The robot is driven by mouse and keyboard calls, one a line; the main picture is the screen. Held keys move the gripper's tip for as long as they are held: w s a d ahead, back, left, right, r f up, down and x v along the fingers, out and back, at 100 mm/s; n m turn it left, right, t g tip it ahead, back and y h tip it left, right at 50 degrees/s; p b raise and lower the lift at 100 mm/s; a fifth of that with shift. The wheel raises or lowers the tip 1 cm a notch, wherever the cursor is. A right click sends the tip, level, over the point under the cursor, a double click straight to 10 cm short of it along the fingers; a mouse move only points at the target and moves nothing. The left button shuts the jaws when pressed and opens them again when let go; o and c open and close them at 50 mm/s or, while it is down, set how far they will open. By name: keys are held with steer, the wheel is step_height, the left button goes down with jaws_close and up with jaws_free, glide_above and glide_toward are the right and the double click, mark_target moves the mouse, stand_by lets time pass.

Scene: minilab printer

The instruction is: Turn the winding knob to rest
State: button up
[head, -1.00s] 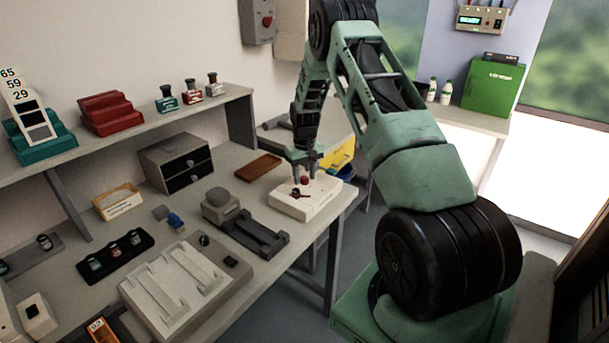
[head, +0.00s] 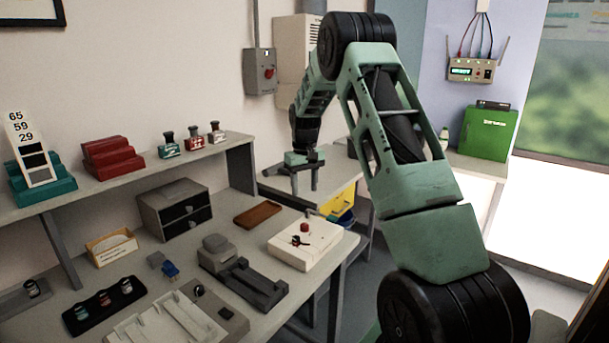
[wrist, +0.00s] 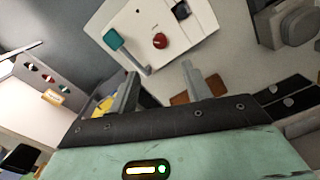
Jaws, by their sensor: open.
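A white box-shaped device (head: 308,252) sits on the table near its right end. A red knob (head: 304,227) stands on its top, with a small dark part with some red in front of it. In the wrist view the device (wrist: 190,45) shows its top, with the red knob (wrist: 160,41) and a teal part (wrist: 113,39) to its left. My gripper (head: 304,190) is open and empty, its fingers pointing down, above and behind the device and apart from the knob. In the wrist view its fingertips (wrist: 160,71) are parted below the knob. The knob's exact angle is too small to tell.
A brown tray (head: 257,215) lies left of the device. A grey device (head: 245,284) stands in front of it, and a drawer cabinet (head: 177,226) stands farther left. A yellow bin (head: 338,201) is behind the table's right end. Grey and beige boxes hang on the wall.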

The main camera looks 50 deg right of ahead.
steer(key=shift+r, duration=2.25)
steer(key=shift+a, duration=0.15)
